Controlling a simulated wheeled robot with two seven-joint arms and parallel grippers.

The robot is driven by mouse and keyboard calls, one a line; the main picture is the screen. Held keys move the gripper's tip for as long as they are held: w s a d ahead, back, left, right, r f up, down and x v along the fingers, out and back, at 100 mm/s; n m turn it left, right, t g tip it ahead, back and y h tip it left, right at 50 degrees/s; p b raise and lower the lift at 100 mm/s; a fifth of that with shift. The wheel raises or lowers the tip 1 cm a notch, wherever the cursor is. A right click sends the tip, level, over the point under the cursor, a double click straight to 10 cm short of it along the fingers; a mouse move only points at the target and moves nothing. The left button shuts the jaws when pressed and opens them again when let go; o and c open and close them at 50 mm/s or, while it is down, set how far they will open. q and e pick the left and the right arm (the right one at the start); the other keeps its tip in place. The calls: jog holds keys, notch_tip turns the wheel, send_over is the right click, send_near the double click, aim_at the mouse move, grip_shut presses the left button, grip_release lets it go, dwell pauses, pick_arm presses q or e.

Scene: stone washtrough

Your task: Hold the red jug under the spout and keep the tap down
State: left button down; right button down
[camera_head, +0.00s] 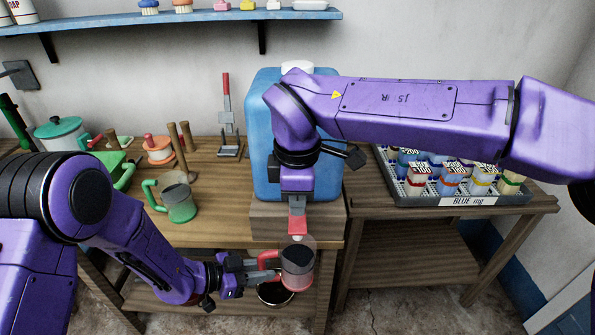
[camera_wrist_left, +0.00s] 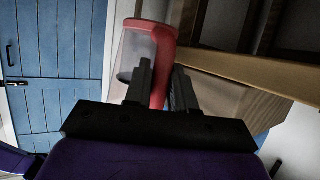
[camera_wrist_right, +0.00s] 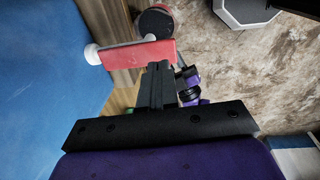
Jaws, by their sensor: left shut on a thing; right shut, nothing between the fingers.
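The red jug (camera_head: 298,268) has a clear body and a red handle. It is upright below the tap, in front of the bench edge. My left gripper (camera_head: 262,263) is shut on its handle, which also shows in the left wrist view (camera_wrist_left: 160,80). The red tap lever (camera_head: 297,224) sticks out from the blue water container (camera_head: 262,140). My right gripper (camera_head: 297,203) is shut and empty, its tips at the lever, seemingly pressing on it. In the right wrist view the lever (camera_wrist_right: 140,54) lies at the fingertips. The spout's mouth and any stream are hard to see.
A green jug (camera_head: 180,204) stands on the bench left of the container. A wire tray of bottles (camera_head: 470,200) sits at the right. A dark round dish (camera_head: 275,293) is below the red jug. A blue shelf (camera_head: 180,20) crosses the wall.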

notch_tip(320, 180, up, 10)
jog(key=shift+s+f, duration=0.15)
jog(key=shift+s, duration=0.15)
pick_arm(q)
jog(key=shift+s, duration=0.1)
dwell(0.7)
jog(key=s, duration=1.2)
dwell(0.3)
dwell(0.5)
